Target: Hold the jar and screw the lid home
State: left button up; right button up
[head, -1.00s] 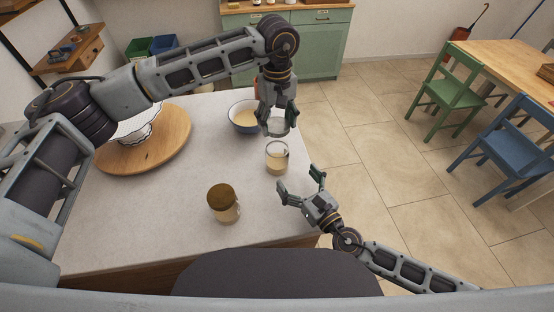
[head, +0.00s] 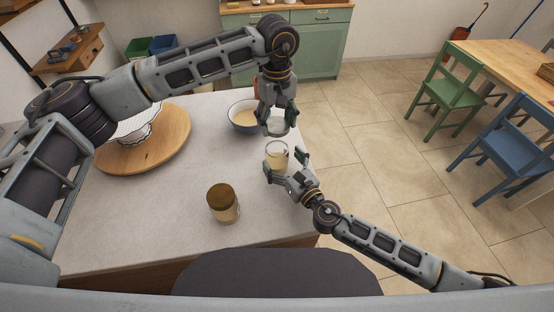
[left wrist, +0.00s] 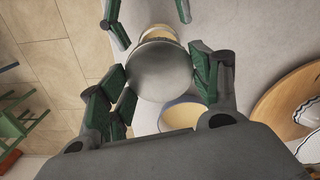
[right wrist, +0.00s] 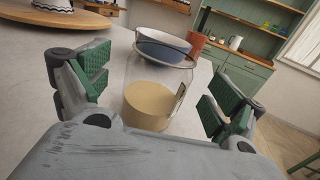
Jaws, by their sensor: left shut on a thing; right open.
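The open glass jar (head: 277,154) with tan contents stands upright near the counter's right edge. It fills the middle of the right wrist view (right wrist: 152,95). My left gripper (head: 277,118) is shut on the grey metal lid (head: 278,128) and holds it above the jar, apart from it. The lid shows between the fingers in the left wrist view (left wrist: 160,70). My right gripper (head: 286,166) is open, with its fingers on either side of the jar at the near side. Whether they touch the glass is hard to tell; gaps show in the right wrist view.
A blue-rimmed bowl (head: 243,117) and a terracotta pot (right wrist: 197,42) stand behind the open jar. A round wooden board (head: 165,155) lies at left.

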jog(key=shift+x, duration=1.85)
jog(key=c, duration=1.5)
pick_arm(q)
send_over(277, 140)
jog(key=s, duration=0.3)
jog(key=shift+f, duration=2.5)
pick_arm(e)
jog(key=shift+c, duration=0.2)
pick_arm(q)
jog(key=shift+f, duration=0.1)
jog(key=shift+f, duration=0.8)
jog(key=shift+f, duration=0.55)
